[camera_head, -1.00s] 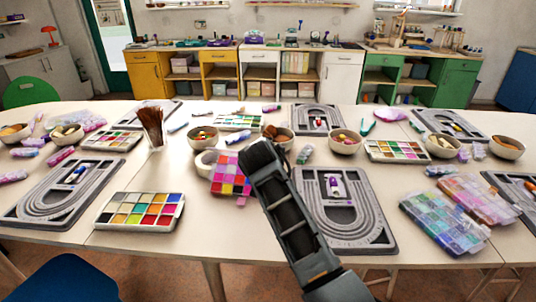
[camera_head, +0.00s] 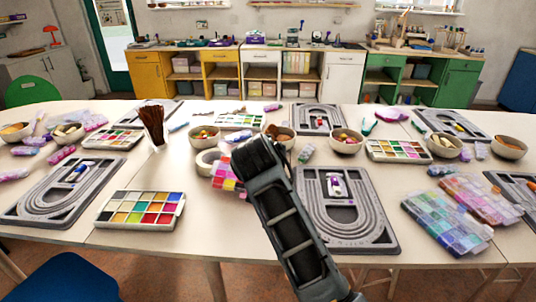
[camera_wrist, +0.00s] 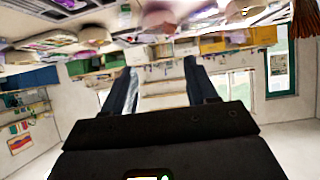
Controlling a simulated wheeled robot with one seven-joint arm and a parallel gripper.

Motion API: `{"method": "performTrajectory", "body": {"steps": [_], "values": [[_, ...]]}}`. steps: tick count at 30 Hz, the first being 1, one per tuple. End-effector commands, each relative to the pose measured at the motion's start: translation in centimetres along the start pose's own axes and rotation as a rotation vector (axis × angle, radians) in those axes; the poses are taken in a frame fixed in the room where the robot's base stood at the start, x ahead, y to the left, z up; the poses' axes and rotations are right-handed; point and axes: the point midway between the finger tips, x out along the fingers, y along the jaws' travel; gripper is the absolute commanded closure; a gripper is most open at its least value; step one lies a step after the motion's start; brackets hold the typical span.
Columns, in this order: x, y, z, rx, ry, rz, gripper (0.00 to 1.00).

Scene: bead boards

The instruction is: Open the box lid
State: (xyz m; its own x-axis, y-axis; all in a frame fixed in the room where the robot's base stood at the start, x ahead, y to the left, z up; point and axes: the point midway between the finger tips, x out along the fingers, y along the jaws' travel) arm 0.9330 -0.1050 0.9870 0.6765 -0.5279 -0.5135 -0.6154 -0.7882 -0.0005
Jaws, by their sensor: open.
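My gripper shows in the wrist view (camera_wrist: 160,66) with its two dark fingers spread apart and nothing between them. In the head view my arm covers the fingertips. A small box with pink, red and purple compartments (camera_head: 225,184) lies on the table just left of my arm, partly hidden behind it. A clear box of teal and purple beads (camera_head: 447,222) and a pink and orange one (camera_head: 481,198) lie at the right. I cannot tell which box is meant. My gripper touches none of them visibly.
A grey bead board (camera_head: 365,232) lies right of my arm, another (camera_head: 45,207) at the left. Paint sets (camera_head: 139,225), bowls (camera_head: 346,147) and a cup of brushes (camera_head: 153,139) stand about the white table (camera_head: 240,241). Bare tabletop shows at the front left.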

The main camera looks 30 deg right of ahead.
Motion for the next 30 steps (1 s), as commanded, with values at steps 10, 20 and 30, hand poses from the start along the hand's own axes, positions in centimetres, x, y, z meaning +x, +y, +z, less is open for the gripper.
{"method": "performTrajectory", "body": {"steps": [10, 20, 30], "values": [[-0.8, 0.0, 0.0, 0.000, -0.001, 0.000, 0.43], [0.1, 0.8, 1.4, -0.295, 0.049, 0.031, 0.71], [1.5, 2.7, 4.6, -1.232, 0.160, 0.186, 1.00]]}}
